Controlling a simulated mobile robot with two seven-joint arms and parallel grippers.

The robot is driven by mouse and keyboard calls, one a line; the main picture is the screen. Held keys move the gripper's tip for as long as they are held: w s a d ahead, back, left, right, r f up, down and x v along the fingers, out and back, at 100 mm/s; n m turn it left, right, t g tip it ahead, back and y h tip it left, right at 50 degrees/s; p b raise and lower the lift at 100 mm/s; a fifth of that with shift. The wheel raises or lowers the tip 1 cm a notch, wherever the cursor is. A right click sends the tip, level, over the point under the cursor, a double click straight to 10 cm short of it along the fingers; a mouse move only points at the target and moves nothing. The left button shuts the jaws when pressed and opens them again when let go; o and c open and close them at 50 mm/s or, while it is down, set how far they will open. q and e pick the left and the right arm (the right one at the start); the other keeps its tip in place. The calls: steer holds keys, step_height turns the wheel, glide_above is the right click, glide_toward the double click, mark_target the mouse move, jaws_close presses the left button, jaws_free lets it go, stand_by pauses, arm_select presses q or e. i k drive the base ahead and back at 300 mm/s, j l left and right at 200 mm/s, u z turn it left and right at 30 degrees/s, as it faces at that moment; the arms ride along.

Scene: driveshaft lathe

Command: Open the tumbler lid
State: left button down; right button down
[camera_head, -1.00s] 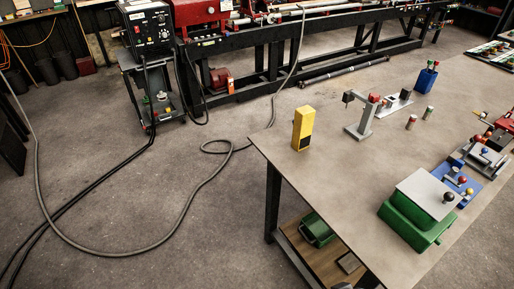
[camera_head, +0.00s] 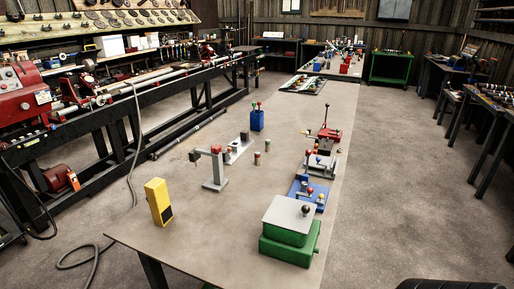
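A green box with a flat grey lid stands on the near end of the long table; it looks like the tumbler. The green body (camera_head: 288,248) sits square on the table top. The grey lid (camera_head: 284,217) lies flat over it and looks closed. A dark ball knob (camera_head: 306,210) is on the lid's right side. Neither of my grippers is in view.
On the table (camera_head: 190,250) stand a yellow block (camera_head: 158,202), a grey post fixture (camera_head: 216,172), a blue holder (camera_head: 257,120) and a blue fixture (camera_head: 308,193) just behind the green box. A lathe bench (camera_head: 110,115) runs along the left. Open floor (camera_head: 400,190) lies to the right.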

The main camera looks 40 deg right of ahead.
mark_target(293, 214)
steer(key=z, duration=1.65)
